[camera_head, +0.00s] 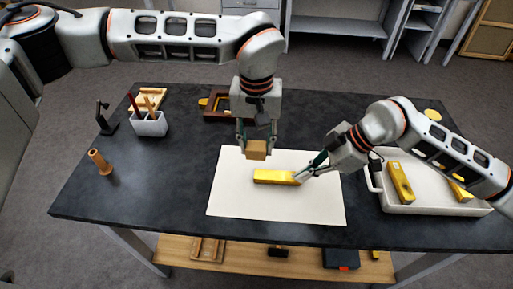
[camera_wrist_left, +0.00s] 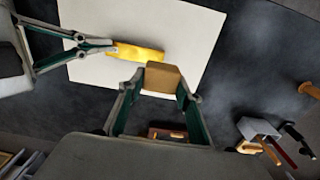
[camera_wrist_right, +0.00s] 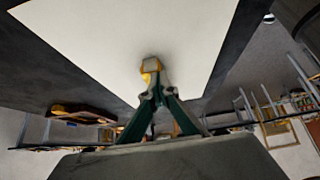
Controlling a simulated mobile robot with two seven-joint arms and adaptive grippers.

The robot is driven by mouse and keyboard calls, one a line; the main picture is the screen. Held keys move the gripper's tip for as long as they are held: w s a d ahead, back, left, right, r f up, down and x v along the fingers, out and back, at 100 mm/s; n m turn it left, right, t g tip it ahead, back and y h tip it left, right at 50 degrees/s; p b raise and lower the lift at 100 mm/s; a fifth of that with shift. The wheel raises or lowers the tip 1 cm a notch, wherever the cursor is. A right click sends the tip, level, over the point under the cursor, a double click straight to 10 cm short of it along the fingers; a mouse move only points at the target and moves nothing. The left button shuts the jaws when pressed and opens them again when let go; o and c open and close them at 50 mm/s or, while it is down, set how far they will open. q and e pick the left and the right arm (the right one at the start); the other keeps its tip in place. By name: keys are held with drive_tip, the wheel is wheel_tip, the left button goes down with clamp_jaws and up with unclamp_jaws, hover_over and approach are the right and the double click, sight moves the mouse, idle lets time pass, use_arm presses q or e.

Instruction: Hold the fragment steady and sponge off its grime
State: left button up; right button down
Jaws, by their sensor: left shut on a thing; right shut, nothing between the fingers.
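The gilt fragment (camera_head: 272,177), a yellow bar, lies on a white sheet (camera_head: 238,203) at the table's middle. My left gripper (camera_head: 257,146) is shut on a tan block-shaped sponge (camera_head: 256,152), held just behind and left of the fragment's middle. In the left wrist view the sponge (camera_wrist_left: 162,77) hangs between the fingers beside the fragment (camera_wrist_left: 137,51). My right gripper (camera_head: 299,177) is shut and empty, its tips at the fragment's right end. The right wrist view shows these tips (camera_wrist_right: 156,92) against the fragment's end (camera_wrist_right: 150,67); firm contact is unclear. I cannot make out grime.
A white tray (camera_head: 425,207) with yellow pieces stands at the right, partly behind my right arm. A white holder with brushes (camera_head: 149,124), a black stand (camera_head: 106,120) and a wooden peg (camera_head: 100,162) stand left. A brown frame (camera_head: 215,114) lies behind my left gripper. The sheet's front is clear.

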idle(0.6)
drive_tip(key=shift+r, duration=2.95)
drive_tip(key=shift+r, duration=0.1)
drive_tip(key=v, duration=1.2)
